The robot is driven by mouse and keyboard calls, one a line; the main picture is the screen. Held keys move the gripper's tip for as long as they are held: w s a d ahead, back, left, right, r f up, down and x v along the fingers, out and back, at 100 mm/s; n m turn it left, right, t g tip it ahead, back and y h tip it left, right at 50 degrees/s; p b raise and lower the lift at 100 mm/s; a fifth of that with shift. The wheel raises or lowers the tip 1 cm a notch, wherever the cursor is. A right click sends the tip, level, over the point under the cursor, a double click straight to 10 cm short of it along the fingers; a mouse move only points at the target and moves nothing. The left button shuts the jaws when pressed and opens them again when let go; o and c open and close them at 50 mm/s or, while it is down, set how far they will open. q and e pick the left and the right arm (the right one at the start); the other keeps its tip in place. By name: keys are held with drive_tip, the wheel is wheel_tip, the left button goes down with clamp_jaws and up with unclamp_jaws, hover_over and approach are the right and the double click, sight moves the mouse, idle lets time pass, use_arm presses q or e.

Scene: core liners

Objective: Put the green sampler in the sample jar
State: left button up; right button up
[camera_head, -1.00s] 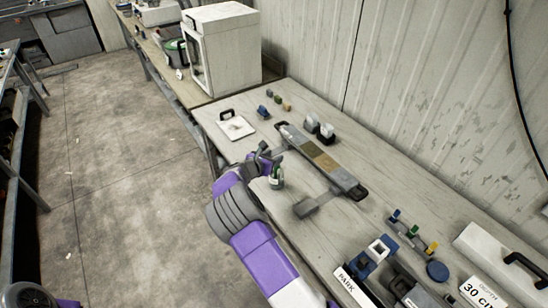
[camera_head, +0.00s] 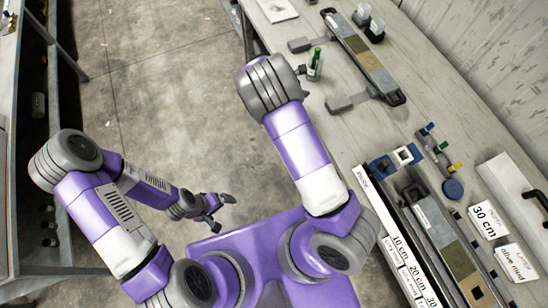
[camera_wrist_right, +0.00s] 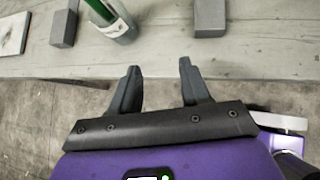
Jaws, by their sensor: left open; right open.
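A green sampler (camera_head: 317,55) stands in a small clear sample jar (camera_head: 314,71) near the front edge of the bench. In the right wrist view the green sampler (camera_wrist_right: 98,9) leans out of the jar (camera_wrist_right: 121,28) at the top. My right gripper (camera_wrist_right: 158,70) is open and empty. It is off the bench's front edge, apart from the jar, with its fingers pointing towards the bench. In the head view my right wrist mostly hides it. My left gripper (camera_head: 222,206) is open and empty over the floor, far from the bench.
A long core tray (camera_head: 362,55) lies behind the jar, with grey blocks (camera_head: 346,103) beside it. Two dark-based jars (camera_head: 375,31) stand farther back. Small coloured pieces (camera_head: 432,140), a blue disc (camera_head: 453,189) and label cards (camera_head: 488,220) lie to the right.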

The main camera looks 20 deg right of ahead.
drive_tip(key=s+a+f+m+g+y, duration=0.2)
drive_tip(key=s+a+f+m+y, duration=0.25)
drive_tip(key=s+f, duration=0.4)
drive_tip(key=s+a+f+m+g+y, duration=0.2)
drive_tip(key=s+a+f+m+y, duration=0.3)
drive_tip(key=s+f, duration=0.4)
drive_tip(key=s+a+r+m+t+y, duration=0.1)
drive_tip(key=s+a+r+m+y, duration=0.1)
drive_tip(key=s+a+m, duration=0.7)
drive_tip(key=m+y, duration=0.1)
drive_tip(key=m, duration=0.4)
drive_tip(key=shift+s+a, duration=0.2)
drive_tip(key=shift+s, duration=0.05)
drive_tip(key=shift+y, duration=0.25)
wheel_tip(320, 180, down, 6)
drive_tip(key=b, duration=0.6)
